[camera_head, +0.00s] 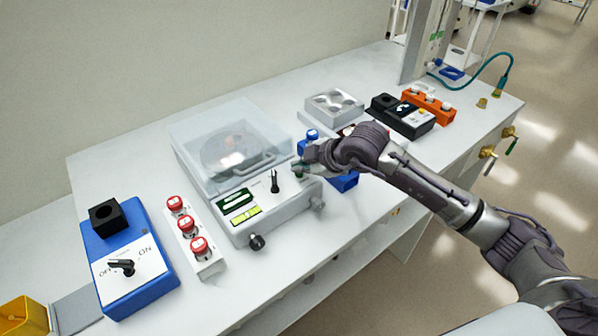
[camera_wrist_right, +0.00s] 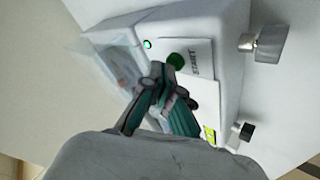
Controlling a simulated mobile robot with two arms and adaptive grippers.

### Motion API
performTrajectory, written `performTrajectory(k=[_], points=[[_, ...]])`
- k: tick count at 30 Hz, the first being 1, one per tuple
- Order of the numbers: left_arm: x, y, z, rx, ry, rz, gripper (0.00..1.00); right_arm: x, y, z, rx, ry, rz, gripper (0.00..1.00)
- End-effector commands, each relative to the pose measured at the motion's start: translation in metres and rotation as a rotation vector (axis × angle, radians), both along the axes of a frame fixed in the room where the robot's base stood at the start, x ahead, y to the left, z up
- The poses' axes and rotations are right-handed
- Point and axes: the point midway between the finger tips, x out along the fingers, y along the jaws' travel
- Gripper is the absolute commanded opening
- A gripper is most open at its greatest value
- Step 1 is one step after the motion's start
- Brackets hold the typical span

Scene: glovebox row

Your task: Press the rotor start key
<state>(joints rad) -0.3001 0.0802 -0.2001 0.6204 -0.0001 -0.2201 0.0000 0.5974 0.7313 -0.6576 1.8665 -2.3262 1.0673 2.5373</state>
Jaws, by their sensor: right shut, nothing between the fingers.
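The rotor machine (camera_head: 283,209) is a white box with a clear lid (camera_head: 225,143) lying over its rotor. Its front panel has a black lever (camera_head: 274,183) and green displays (camera_head: 240,206). In the right wrist view the round green start key (camera_wrist_right: 176,61) sits on a white plate marked START. In the head view a bit of green (camera_head: 299,176) shows under my fingertips. My right gripper (camera_head: 299,168) is shut and empty at the panel's right end. In the wrist view its fingertips (camera_wrist_right: 158,72) are close beside the key; I cannot tell whether they touch it.
A rack of red-capped vials (camera_head: 209,268) and a blue OFF/ON switch box (camera_head: 158,288) stand left of the machine. To the right are a blue item (camera_head: 344,182), a metal block (camera_head: 334,103), a black device (camera_head: 411,124) and an orange rack (camera_head: 441,110). The bench front is mostly clear.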

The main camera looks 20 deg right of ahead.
Motion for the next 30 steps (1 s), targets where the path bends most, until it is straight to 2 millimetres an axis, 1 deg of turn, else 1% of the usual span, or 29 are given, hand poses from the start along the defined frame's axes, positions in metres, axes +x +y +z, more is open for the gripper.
performTrajectory(k=[9,20,30], points=[[0.0,0.0,0.0,0.0,0.0,0.0,0.47,0.0,0.0,-0.001,0.0,0.002,-0.001,0.0],[0.0,0.0,0.011,0.0,0.0,0.0,0.47,0.0,0.0,0.016,0.001,0.001,0.0,0.0],[0.0,0.0,0.011,0.0,0.0,0.0,0.47,0.0,0.0,0.016,0.001,0.001,0.0,0.0]])
